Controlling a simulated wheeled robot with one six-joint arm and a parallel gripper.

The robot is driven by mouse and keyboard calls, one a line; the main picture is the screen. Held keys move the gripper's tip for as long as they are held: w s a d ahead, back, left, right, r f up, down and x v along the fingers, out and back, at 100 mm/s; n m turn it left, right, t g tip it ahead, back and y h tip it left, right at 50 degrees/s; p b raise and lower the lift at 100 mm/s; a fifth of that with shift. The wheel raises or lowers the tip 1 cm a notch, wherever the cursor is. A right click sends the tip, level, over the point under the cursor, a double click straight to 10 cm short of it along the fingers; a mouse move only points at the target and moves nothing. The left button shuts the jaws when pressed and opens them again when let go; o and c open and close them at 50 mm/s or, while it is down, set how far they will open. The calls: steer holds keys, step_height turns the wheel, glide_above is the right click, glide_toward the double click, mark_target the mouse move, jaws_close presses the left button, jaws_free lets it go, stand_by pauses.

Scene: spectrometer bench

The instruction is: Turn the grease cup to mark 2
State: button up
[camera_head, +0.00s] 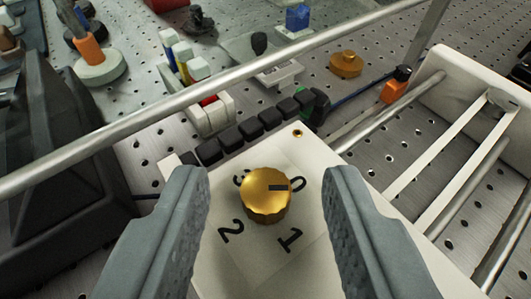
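The grease cup (265,196) is a round brass knob with a knurled side, standing on a white plate (305,150). Black marks 0, 1, 2 and 3 are printed around it; the 3 is partly hidden by the knob. A dark line on its top points right, toward the 0. Mark 2 (231,231) is at the lower left of the knob and mark 1 (290,240) at the lower right. My gripper (265,190) is open, with one finger on each side of the knob and a clear gap to both.
A metal rod (200,97) crosses the view above the plate. A row of black blocks (250,128) borders the plate's far edge. Another brass knob (346,64) stands farther back. White frame bars (450,150) are at the right.

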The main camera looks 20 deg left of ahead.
steer(key=shift+w+a+f, duration=0.1)
steer(key=shift+w+f, duration=0.05)
steer(key=shift+w, duration=0.1)
steer(key=shift+c, duration=0.5)
jaws_close()
